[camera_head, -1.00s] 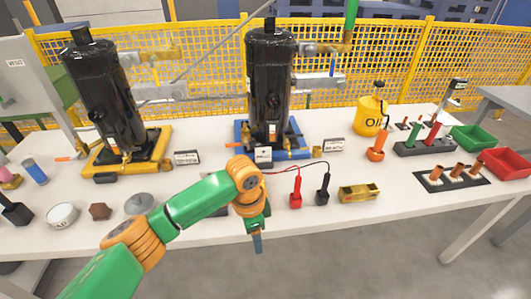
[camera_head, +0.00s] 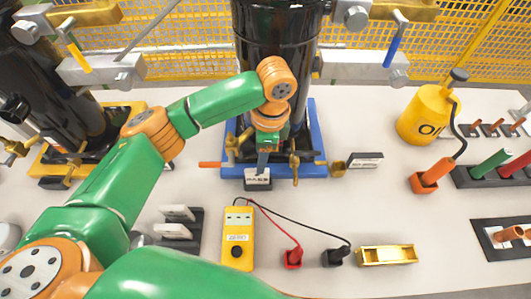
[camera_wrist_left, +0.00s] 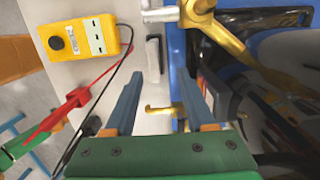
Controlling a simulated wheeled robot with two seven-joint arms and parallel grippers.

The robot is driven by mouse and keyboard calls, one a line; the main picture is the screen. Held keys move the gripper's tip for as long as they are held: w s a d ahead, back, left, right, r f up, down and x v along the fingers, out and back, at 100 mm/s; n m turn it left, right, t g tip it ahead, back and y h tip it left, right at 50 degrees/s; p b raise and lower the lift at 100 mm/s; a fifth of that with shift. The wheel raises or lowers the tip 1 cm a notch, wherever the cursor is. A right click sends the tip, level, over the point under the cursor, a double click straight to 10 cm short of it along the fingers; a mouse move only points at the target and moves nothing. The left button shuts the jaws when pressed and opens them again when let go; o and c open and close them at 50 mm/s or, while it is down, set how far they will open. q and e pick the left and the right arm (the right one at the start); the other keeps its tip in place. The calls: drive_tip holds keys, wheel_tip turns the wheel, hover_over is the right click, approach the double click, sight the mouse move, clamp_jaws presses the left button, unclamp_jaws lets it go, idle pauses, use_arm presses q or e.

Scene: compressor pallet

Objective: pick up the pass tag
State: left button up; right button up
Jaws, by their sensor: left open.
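The pass tag (camera_head: 257,180) is a small white plate with dark lettering on a dark stand. It stands on the table at the front edge of the blue pallet. My left gripper (camera_head: 263,163) points down just above and behind it, partly in front of the pallet. In the left wrist view, the tag (camera_wrist_left: 154,58) shows edge-on, beyond the open blue fingers and roughly in line with the gap between them (camera_wrist_left: 161,95). Nothing is between the fingers, and I see no contact with the tag. My right gripper is in neither view.
The blue pallet (camera_head: 314,118) carries a black compressor (camera_head: 268,40), with brass fittings close to the gripper. A yellow meter (camera_head: 237,232) with red and black leads lies in front. Another small sign (camera_head: 365,160) and a yellow oil can (camera_head: 425,113) are to the right.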

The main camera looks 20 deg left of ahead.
sight(258, 179)
use_arm(q)
drive_tip(key=f, duration=0.2)
drive_tip(key=s+f, duration=0.1)
drive_tip(key=f, duration=0.1)
drive_tip(key=a+f, duration=0.1)
drive_tip(key=f, duration=0.1)
drive_tip(key=shift+s+f, duration=0.1)
drive_tip(key=shift+s, duration=0.15)
drive_tip(key=shift+w+f, duration=0.15)
clamp_jaws()
